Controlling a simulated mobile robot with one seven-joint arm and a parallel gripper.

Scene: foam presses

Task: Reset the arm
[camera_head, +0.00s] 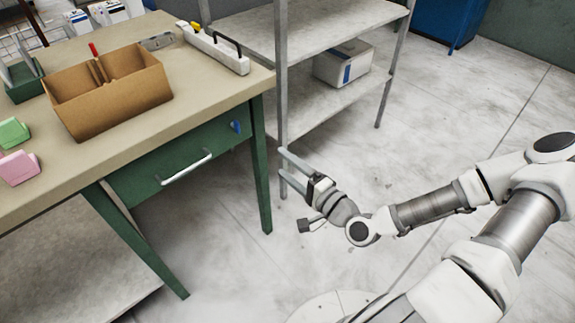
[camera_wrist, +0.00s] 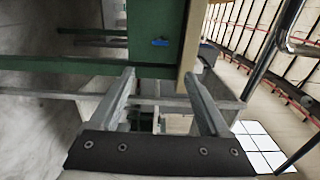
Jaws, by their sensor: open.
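My gripper (camera_head: 288,170) is at the end of my arm, right of the green workbench in the head view. It is out over the floor, near the front leg of the metal shelf. Its two fingers are apart with nothing between them. In the wrist view my gripper (camera_wrist: 160,85) also shows open, its grey fingers pointing toward the bench side and the shelf frame. My arm is bent and reaches in from the right side of the head view.
The workbench (camera_head: 205,105) has a closed drawer with a white handle (camera_head: 187,168). On top are a cardboard box (camera_head: 125,105), a green piece (camera_head: 13,132), a pink piece (camera_head: 18,168) and a power strip (camera_head: 215,50). A metal shelf (camera_head: 345,20) stands behind. Floor is clear at right.

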